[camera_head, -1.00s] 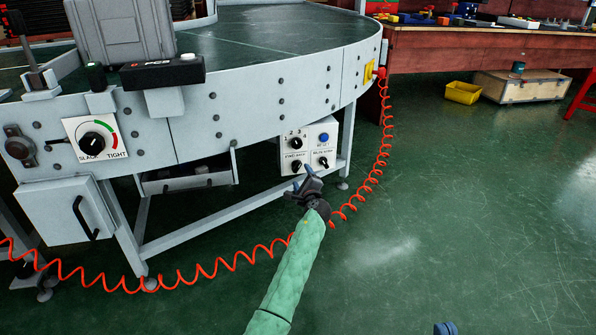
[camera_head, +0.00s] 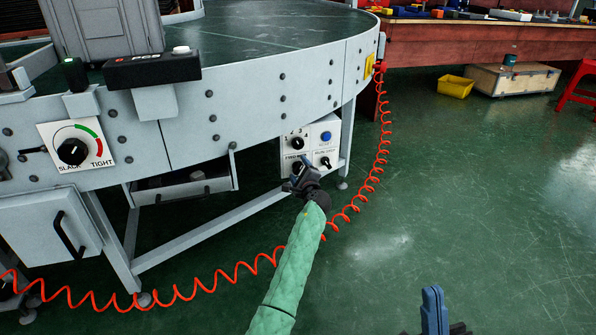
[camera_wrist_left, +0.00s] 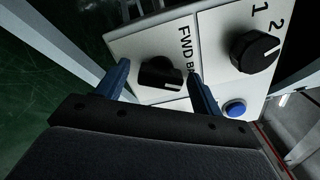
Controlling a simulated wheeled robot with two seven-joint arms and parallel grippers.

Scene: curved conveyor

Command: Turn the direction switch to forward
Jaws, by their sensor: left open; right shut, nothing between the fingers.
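A white control box (camera_head: 321,132) hangs under the conveyor's right end. Its direction switch is a black knob (camera_wrist_left: 160,72) beside a label reading FWD and a partly hidden second word. The knob's white mark points to the lower right in the left wrist view, toward the second word's side. My left gripper (camera_head: 294,178) is open at the box's lower left. In the left wrist view its blue fingertips (camera_wrist_left: 159,77) stand on either side of the knob; contact cannot be told. My right gripper (camera_head: 435,308) is shut and empty at the bottom edge, far from the box.
The same box has a numbered knob (camera_wrist_left: 255,52), a blue button (camera_wrist_left: 235,108) and another black knob (camera_head: 325,161). A coiled red hose (camera_head: 379,125) hangs at the right and runs along the floor. Open green floor (camera_head: 470,190) lies to the right.

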